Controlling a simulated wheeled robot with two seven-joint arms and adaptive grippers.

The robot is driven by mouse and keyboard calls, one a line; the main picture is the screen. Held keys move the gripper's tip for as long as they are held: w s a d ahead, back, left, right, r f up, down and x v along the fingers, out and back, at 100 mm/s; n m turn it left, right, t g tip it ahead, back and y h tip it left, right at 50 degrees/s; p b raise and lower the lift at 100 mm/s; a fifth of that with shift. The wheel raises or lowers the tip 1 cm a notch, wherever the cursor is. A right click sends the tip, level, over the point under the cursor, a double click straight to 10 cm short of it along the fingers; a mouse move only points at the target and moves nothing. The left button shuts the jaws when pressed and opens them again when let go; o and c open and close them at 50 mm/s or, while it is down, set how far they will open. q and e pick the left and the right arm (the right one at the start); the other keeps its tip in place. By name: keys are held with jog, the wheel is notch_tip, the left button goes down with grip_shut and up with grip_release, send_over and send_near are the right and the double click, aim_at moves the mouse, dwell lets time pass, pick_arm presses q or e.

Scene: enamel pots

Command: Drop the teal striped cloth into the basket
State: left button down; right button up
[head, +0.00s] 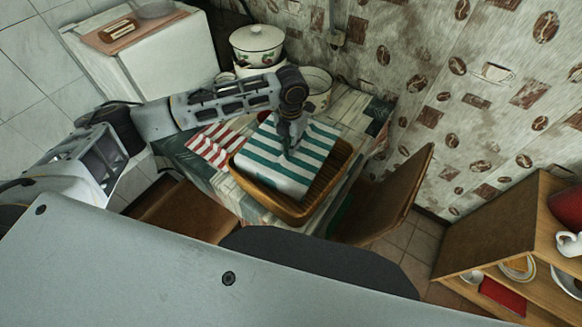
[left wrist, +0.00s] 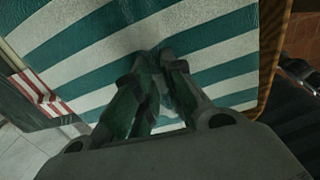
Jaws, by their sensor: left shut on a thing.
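The teal striped cloth (head: 308,157) is teal and white and lies spread over the wooden basket (head: 327,198), covering much of its opening. In the left wrist view the cloth (left wrist: 95,55) fills most of the picture. My left gripper (head: 287,150) points down onto the cloth and is shut on it, pinching it near the middle. Its fingertips show against the cloth in the left wrist view (left wrist: 160,62). The basket's rim (left wrist: 273,60) shows at the right there. I cannot tell whether the cloth touches the basket's floor.
A red striped cloth (head: 213,146) lies on the table left of the basket. Enamel pots (head: 257,44) stand behind. Wooden chairs (head: 400,203) are close to the table, and a shelf (head: 500,222) with dishes stands at the right.

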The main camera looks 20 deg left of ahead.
pick_arm(q)
jog(key=shift+f, duration=0.3)
jog(key=c, duration=1.4)
grip_release()
jog(key=shift+c, duration=0.2)
notch_tip(320, 180, up, 12)
jog(key=shift+s+f, duration=0.1)
dwell(0.5)
